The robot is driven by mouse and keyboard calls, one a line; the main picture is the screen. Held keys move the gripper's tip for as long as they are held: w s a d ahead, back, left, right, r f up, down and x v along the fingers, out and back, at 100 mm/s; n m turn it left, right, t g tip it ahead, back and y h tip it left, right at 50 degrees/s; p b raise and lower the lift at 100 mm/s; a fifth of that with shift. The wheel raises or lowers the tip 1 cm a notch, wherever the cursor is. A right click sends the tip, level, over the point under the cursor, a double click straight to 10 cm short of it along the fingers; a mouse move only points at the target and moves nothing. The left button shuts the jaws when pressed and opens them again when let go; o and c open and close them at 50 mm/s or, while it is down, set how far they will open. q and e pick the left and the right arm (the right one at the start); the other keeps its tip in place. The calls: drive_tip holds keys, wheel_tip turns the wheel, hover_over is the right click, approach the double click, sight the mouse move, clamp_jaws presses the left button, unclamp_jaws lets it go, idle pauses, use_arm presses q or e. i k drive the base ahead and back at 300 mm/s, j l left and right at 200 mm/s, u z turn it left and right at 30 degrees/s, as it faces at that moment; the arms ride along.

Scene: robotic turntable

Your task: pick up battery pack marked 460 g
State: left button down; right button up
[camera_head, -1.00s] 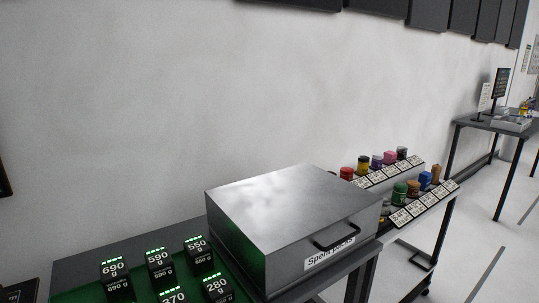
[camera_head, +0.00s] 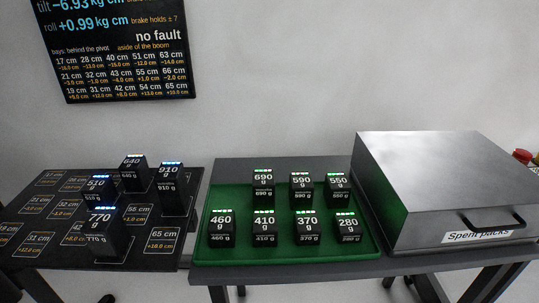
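The battery pack marked 460 g (camera_head: 221,228) is a small black block with a white label and green lights on top. It stands upright in the front left corner of the green tray (camera_head: 330,252). The pack marked 410 g (camera_head: 264,228) stands just to its right, with a gap between them. The packs marked 370 g (camera_head: 307,228) and 280 g (camera_head: 346,227) continue the front row. The packs marked 690 g (camera_head: 262,184), 590 g (camera_head: 301,187) and 550 g (camera_head: 338,188) form the back row. Neither of my grippers shows in the head view.
A dark board (camera_head: 40,250) with marked bays lies to the left, holding packs marked 640 g (camera_head: 132,172), 910 g (camera_head: 172,186), 510 g (camera_head: 99,190) and 770 g (camera_head: 103,232). A metal "Spent packs" box (camera_head: 440,180) stands right. A display (camera_head: 118,50) hangs above.

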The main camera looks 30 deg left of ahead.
sight(221, 228)
drive_tip(key=u, duration=0.35)
drive_tip(key=k+j+u, duration=0.1)
drive_tip(key=u, duration=0.25)
drive_tip(key=j+u, duration=0.2)
drive_tip(key=u, duration=0.15)
